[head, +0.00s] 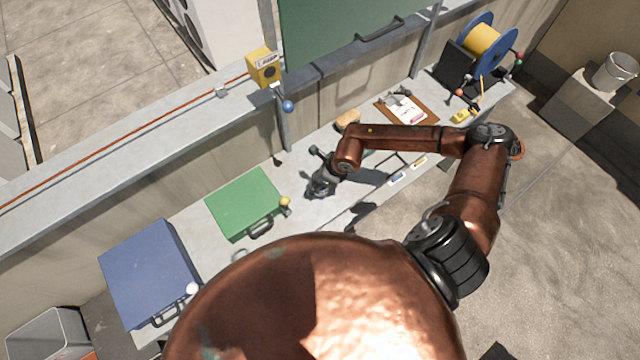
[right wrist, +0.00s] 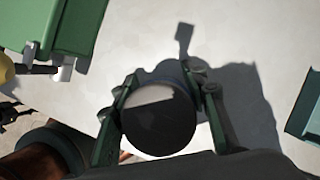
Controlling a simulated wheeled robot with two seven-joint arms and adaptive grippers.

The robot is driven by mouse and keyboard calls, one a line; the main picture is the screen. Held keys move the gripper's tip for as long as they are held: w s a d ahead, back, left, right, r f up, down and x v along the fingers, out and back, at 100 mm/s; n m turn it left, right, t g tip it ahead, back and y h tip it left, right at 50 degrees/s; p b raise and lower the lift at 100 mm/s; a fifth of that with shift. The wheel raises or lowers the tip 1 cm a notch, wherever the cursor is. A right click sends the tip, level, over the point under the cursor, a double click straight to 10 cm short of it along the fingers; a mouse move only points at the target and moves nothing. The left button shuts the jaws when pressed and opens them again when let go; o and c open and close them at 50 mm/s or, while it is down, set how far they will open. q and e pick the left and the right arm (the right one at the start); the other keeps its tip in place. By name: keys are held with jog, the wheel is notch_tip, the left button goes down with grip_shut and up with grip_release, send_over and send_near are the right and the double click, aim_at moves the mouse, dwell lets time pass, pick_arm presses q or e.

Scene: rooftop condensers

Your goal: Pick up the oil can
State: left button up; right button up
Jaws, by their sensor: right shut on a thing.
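My right gripper (head: 320,187) is over the grey bench, to the right of the green case. In the right wrist view its two fingers (right wrist: 168,88) are closed on either side of a dark round thing, which I take to be the oil can (right wrist: 158,128). It is seen end-on, with a paler patch across its upper part. A shadow with a narrow stem lies on the bench behind it. I cannot tell whether the can touches the bench. In the head view the gripper largely hides it. My left gripper is not in view.
A green case (head: 245,198) and a blue case (head: 150,270) lie on the bench (head: 305,220) to the left. A sponge-like block (head: 348,119), a clipboard (head: 400,110) and small markers (head: 397,179) lie beyond and to the right. A cable reel (head: 484,45) stands at the far right.

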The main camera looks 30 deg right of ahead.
jog(key=c, duration=0.8)
